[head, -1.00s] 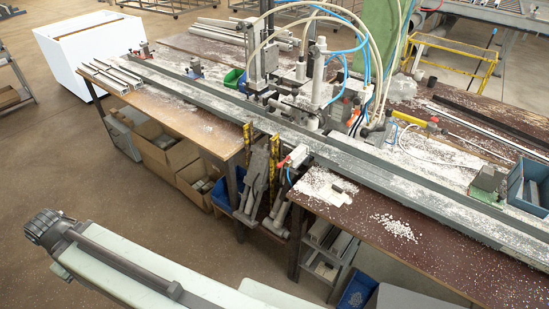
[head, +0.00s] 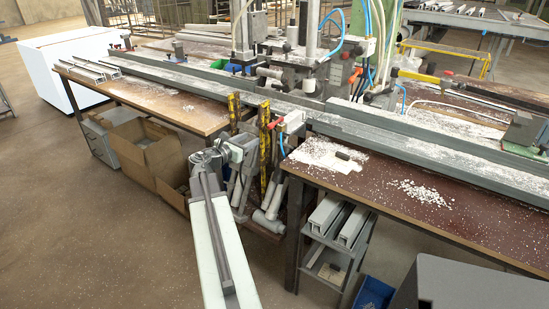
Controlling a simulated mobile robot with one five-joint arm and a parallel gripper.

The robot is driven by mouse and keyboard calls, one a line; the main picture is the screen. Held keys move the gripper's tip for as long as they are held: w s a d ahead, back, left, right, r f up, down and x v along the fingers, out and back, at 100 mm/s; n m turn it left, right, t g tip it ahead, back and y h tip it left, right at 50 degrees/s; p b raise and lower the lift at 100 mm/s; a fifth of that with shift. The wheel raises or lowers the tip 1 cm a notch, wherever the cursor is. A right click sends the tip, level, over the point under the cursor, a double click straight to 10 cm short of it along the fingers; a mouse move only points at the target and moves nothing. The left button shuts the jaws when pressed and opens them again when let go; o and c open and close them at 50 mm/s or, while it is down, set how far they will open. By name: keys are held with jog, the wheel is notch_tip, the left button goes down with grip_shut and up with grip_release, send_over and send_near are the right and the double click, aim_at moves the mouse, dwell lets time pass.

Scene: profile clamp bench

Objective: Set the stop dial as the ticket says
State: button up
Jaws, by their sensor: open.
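I cannot pick out the stop dial or a ticket with readable writing. The profile clamp machine (head: 300,75) stands over a long grey rail (head: 410,150) that runs across the benches. Small clamp-like fittings sit at the rail's left part, one with a red top (head: 126,41) and one blue-grey (head: 179,50); whether either bears a dial is too small to tell. My arm reaches up from the bottom middle, in front of the gap between the benches.
A wooden bench (head: 150,103) is at left and a brown bench (head: 400,200) at right, with white swarf and a small dark block (head: 343,155). Cardboard boxes (head: 145,150) are under the left bench. A blue bin (head: 375,293) is on the floor. The left floor is clear.

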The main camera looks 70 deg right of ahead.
jog(key=s+d+n, duration=0.1)
jog(key=s+d, duration=0.2)
jog(key=d, duration=0.2)
jog(key=s+d+n+h+b, duration=0.1)
jog(key=s+d, duration=0.2)
jog(key=d, duration=0.3)
jog(key=shift+s+d+f+n+g, duration=0.2)
jog(key=shift+s+n+g, duration=0.1)
jog(key=shift+g, duration=0.1)
jog(key=shift+a, duration=0.1)
grip_shut()
